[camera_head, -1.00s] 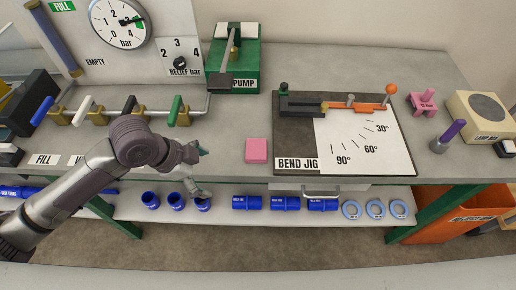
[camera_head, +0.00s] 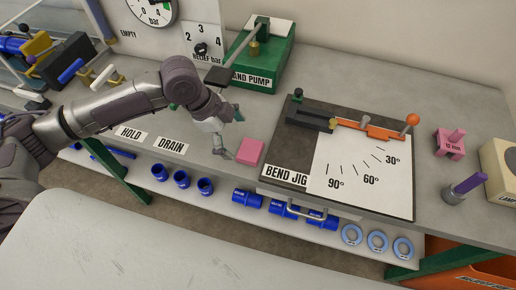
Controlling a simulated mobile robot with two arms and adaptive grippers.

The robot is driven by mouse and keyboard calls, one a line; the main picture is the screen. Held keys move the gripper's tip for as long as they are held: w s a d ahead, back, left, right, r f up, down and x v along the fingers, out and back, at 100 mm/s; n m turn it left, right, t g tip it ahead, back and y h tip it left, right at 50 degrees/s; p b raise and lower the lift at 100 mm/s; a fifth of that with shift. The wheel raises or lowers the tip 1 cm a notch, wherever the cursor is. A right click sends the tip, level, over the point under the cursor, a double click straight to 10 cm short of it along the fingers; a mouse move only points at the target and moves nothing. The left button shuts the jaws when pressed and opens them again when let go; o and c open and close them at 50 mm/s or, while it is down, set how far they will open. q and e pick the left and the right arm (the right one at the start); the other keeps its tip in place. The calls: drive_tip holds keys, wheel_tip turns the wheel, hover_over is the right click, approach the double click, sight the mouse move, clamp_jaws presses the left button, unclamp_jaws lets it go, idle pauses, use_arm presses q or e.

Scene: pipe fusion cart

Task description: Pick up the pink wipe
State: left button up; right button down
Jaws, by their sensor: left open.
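The pink wipe (camera_head: 250,152) is a small flat pink block lying on the grey worktop, just left of the bend jig. My left gripper (camera_head: 230,135) is open just to the left of the wipe, one finger low near its left edge and the other farther back. I cannot tell whether the lower finger touches the wipe. Nothing is between the fingers. My right gripper is not in view.
The bend jig (camera_head: 290,152) lies right of the wipe, and the green hand pump (camera_head: 264,72) stands behind it. A pink block with a peg (camera_head: 450,145) and a purple-handled tool (camera_head: 465,188) are at the right. Blue fittings (camera_head: 247,198) sit on the shelf below.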

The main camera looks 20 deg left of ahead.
sight(249, 150)
use_arm(q)
drive_tip(key=shift+p+x, duration=0.35)
drive_tip(key=shift+x, duration=0.55)
drive_tip(key=x, duration=0.3)
drive_tip(key=shift+d+f+p, duration=0.1)
drive_tip(key=shift+d+p, duration=0.25)
drive_tip(key=shift+d, duration=0.05)
drive_tip(key=shift+d+f, duration=0.1)
drive_tip(key=shift+f, duration=0.1)
drive_tip(key=c, duration=0.8)
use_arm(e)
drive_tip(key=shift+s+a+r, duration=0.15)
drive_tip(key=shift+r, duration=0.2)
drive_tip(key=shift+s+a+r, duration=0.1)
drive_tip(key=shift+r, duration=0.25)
